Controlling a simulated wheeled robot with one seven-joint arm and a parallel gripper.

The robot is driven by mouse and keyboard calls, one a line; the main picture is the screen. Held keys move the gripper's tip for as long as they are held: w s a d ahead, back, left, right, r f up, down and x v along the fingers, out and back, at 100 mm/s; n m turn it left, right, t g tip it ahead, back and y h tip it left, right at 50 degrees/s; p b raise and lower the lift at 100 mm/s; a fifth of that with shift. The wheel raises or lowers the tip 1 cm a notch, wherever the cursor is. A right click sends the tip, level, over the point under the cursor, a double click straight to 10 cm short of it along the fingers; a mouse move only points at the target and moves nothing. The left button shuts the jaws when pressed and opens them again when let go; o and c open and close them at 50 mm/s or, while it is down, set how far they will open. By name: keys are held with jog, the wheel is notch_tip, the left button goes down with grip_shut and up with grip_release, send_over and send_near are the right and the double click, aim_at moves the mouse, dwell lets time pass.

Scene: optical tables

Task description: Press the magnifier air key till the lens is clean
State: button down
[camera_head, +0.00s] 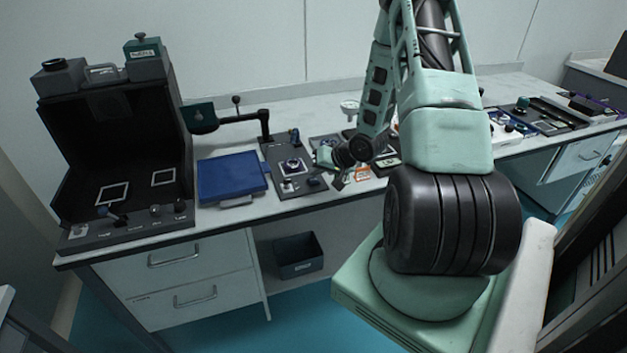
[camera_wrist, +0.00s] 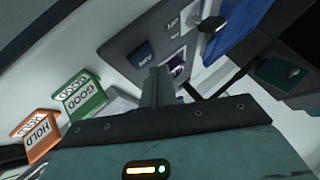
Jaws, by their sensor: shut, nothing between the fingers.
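A dark panel (camera_head: 283,180) stands on the bench right of the blue tray, with a round lens-like part (camera_head: 293,165) on it. In the wrist view the panel (camera_wrist: 128,42) shows a dark blue labelled key (camera_wrist: 143,53) and, behind my fingers, a pale square with a dark round centre (camera_wrist: 178,68). I cannot tell whether the lens is clean. The magnifier's jointed arm (camera_head: 240,118) rises behind the panel, with a dark green head (camera_head: 200,117) at its left end. My gripper (camera_wrist: 160,82) is shut and empty, over the panel's near edge; contact with a key cannot be told.
The blue tray (camera_head: 232,178) lies left of the panel, beside a large open black box (camera_head: 115,130). An orange HOLD block (camera_wrist: 36,135) and a green GOOD block (camera_wrist: 82,94) lie close to my gripper. More equipment lines the bench to the right.

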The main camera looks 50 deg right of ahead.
aim_at(317, 181)
jog(key=shift+f, duration=0.4)
jog(key=shift+f, duration=0.45)
dwell(0.5)
jog(key=shift+r, duration=0.1)
jog(key=shift+r+p, duration=0.65)
jog(key=shift+r, duration=0.15)
notch_tip(317, 181, up, 5)
jog(key=p, duration=0.5)
dwell(0.9)
